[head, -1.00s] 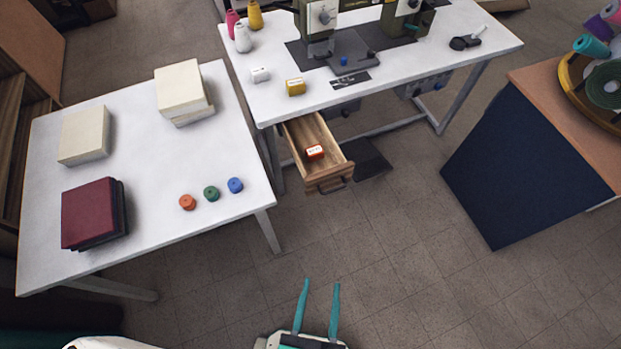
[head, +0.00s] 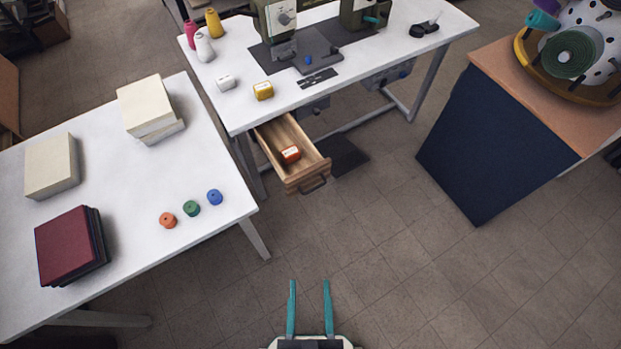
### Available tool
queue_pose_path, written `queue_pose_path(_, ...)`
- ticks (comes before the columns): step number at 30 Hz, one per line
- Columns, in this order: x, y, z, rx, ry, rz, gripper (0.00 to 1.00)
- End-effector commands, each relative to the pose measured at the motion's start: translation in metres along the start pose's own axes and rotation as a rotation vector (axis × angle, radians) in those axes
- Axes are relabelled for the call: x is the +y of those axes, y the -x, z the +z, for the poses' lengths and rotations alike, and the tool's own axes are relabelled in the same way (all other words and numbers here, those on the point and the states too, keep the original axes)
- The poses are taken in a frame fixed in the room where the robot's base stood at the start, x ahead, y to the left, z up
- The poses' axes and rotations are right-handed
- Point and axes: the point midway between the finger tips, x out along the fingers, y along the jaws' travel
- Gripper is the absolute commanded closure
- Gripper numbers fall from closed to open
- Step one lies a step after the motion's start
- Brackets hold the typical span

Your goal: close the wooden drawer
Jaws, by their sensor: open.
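The wooden drawer (head: 306,178) is pulled out from under the white sewing table, its front facing me with a dark handle (head: 313,184). A small orange box (head: 290,154) with a pale label lies inside it. My gripper (head: 309,283) is at the bottom of the head view, with two teal fingers spread apart and nothing between them. It is apart from the drawer, nearer to me, over the floor.
The sewing table (head: 365,68) carries sewing machines, thread cones and small boxes. A white table (head: 120,220) with cloth stacks and three small spools stands left. A navy-sided cabinet (head: 490,145) stands right. Tiled floor before the drawer is clear.

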Motion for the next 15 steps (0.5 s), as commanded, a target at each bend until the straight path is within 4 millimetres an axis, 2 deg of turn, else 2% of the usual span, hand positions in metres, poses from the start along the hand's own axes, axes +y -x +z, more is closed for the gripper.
queue_pose_path(1, 0.002, -0.003, 0.003, -0.005, -0.009, 0.007, 0.64)
queue_pose_path(5, 0.014, -0.020, 0.028, -0.051, -0.081, 0.048, 0.96)
queue_pose_path(6, 0.020, -0.028, 0.039, -0.074, -0.117, 0.066, 1.00)
queue_pose_path(12, 0.047, -0.077, 0.103, -0.203, -0.353, 0.149, 1.00)
queue_pose_path(15, 0.057, -0.102, 0.129, -0.259, -0.480, 0.169, 1.00)
